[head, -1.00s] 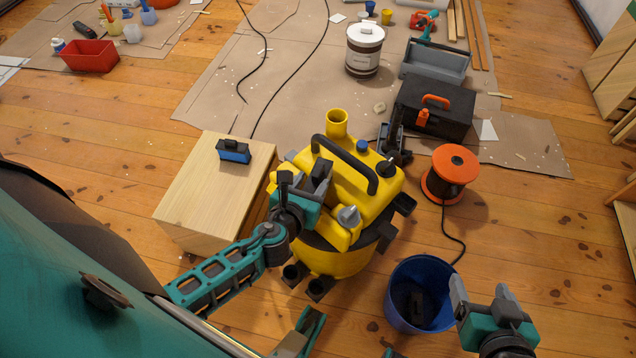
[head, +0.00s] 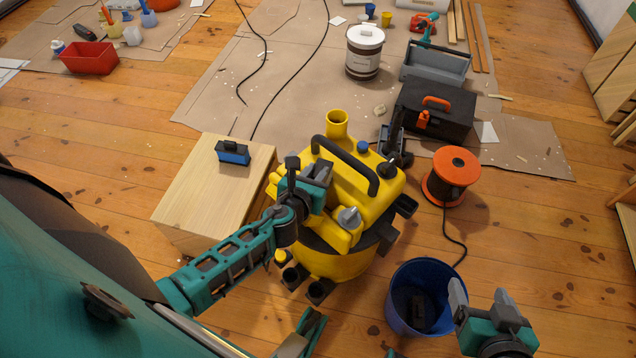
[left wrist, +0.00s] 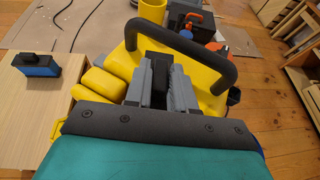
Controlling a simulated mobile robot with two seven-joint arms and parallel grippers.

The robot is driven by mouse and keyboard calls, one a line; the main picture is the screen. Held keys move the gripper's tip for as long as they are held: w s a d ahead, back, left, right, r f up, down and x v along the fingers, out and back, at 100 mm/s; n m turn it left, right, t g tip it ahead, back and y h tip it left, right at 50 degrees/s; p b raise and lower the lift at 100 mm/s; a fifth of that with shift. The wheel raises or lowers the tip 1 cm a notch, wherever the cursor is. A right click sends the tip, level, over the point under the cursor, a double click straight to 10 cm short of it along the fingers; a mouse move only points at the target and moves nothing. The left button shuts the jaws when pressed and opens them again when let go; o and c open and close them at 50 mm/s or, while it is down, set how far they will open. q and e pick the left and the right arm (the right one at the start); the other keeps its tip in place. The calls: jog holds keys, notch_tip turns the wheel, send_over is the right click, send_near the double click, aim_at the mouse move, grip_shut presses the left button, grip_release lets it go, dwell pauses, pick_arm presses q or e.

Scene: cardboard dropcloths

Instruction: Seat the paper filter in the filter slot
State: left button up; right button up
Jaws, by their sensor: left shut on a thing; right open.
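The yellow vacuum (head: 345,262) stands in the middle of the head view, its black carry handle arched over the top. My left gripper (head: 317,172) is over the left side of its lid. In the left wrist view its grey fingers (left wrist: 158,80) are shut on a narrow black piece (left wrist: 158,62). I cannot tell what this piece belongs to. A blue block with a black grip (head: 233,152) lies on the wooden box; I cannot tell whether it is the paper filter. The filter slot is not clearly visible. My right gripper (head: 481,302) is open and empty beside the blue bucket.
The wooden box (head: 200,190) stands left of the vacuum. The blue bucket (head: 390,300) holds a dark object (head: 417,308). An orange cable reel (head: 455,160) and a black toolbox (head: 455,108) stand behind right.

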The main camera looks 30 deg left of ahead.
pick_arm(q)
grip_shut()
jog(key=shift+r, duration=0.15)
